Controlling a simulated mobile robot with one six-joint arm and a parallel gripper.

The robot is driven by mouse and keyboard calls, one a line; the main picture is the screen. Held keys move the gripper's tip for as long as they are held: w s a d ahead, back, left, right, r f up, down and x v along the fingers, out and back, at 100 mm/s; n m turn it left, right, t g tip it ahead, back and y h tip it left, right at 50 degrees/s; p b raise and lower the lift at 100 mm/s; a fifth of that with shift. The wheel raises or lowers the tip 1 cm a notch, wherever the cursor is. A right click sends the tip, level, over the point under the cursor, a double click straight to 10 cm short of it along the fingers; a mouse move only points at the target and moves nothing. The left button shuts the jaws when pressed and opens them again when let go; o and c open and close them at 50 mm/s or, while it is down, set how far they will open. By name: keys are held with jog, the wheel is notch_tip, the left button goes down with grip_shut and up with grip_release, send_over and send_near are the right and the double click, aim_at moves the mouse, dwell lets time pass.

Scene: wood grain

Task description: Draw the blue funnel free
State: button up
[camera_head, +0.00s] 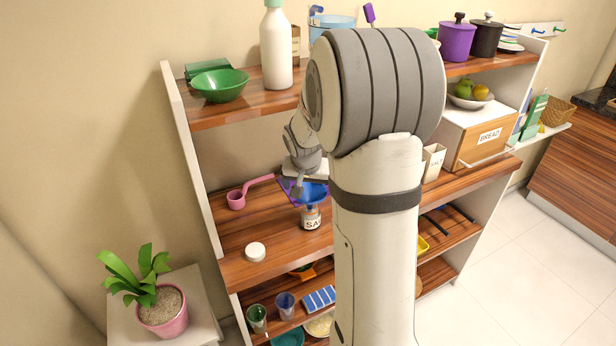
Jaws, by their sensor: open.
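The blue funnel (316,193) sits mouth up on the middle shelf, at the top of a small jar (311,218) with a partly readable label starting "SA". Whether its spout is inside the jar is hidden. My gripper (298,188) is open at the funnel's left rim, pointing down. Its fingers are small in this view, and I cannot tell whether they touch the rim. My own arm covers the area right of the funnel.
A pink ladle (248,192) and a round white lid (255,251) lie left on the same shelf. A purple flat piece (287,186) lies behind the funnel. A white bottle (276,48) stands on the shelf above.

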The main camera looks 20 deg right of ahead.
aim_at(310, 191)
jog(key=x, duration=0.6)
jog(key=shift+p, duration=0.35)
jog(key=c, duration=0.9)
jog(key=o, duration=0.3)
jog(key=shift+r, duration=0.1)
jog(key=c, duration=0.5)
